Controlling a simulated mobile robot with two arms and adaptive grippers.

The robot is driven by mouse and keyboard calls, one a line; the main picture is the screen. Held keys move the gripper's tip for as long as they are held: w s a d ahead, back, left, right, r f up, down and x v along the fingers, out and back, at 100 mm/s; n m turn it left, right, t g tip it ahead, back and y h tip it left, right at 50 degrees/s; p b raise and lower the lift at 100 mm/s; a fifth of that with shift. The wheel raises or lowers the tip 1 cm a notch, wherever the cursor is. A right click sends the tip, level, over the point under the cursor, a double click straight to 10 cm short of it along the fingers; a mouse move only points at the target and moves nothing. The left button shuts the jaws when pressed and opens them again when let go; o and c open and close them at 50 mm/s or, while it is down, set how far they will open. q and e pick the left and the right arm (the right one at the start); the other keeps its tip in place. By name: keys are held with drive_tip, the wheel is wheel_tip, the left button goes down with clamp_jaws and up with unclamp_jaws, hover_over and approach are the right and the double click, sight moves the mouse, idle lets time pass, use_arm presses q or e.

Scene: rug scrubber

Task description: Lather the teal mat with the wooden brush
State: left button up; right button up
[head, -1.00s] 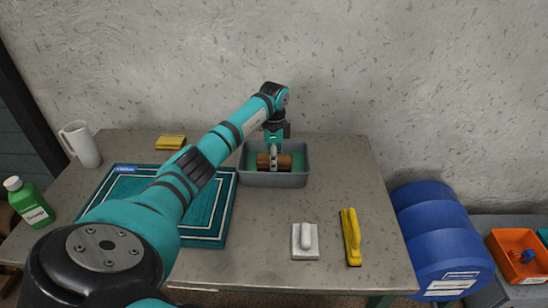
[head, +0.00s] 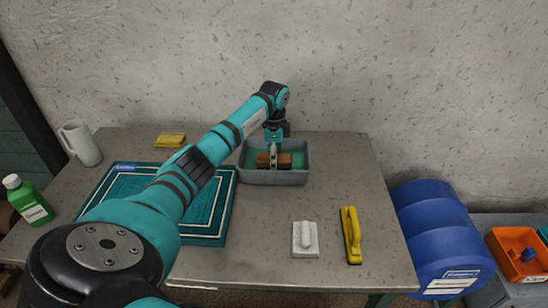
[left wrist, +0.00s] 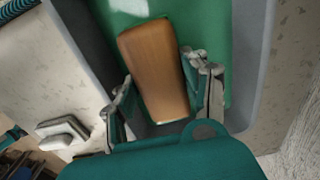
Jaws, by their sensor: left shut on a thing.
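The wooden brush (head: 264,160) is a brown block at the grey tub (head: 274,179) at the back of the table. My left gripper (head: 274,163) is shut on the brush, pointing down into the tub. In the left wrist view the brush (left wrist: 155,70) lies between the two fingers (left wrist: 160,98), over green contents (left wrist: 215,40). Its bristles are hidden. The teal mat (head: 208,224) with pale border lines lies flat on the left of the table, partly covered by my left arm. My right gripper is not in view.
A white-handled block (head: 305,240) and a yellow-handled tool (head: 351,236) lie at front right. A yellow sponge (head: 170,140), white pitcher (head: 80,143) and green bottle (head: 28,200) stand around the mat. The table's right middle is clear.

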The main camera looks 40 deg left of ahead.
use_arm(q)
wheel_tip(320, 180, up, 10)
drive_tip(key=p, duration=0.9)
drive_tip(key=shift+f, duration=0.1)
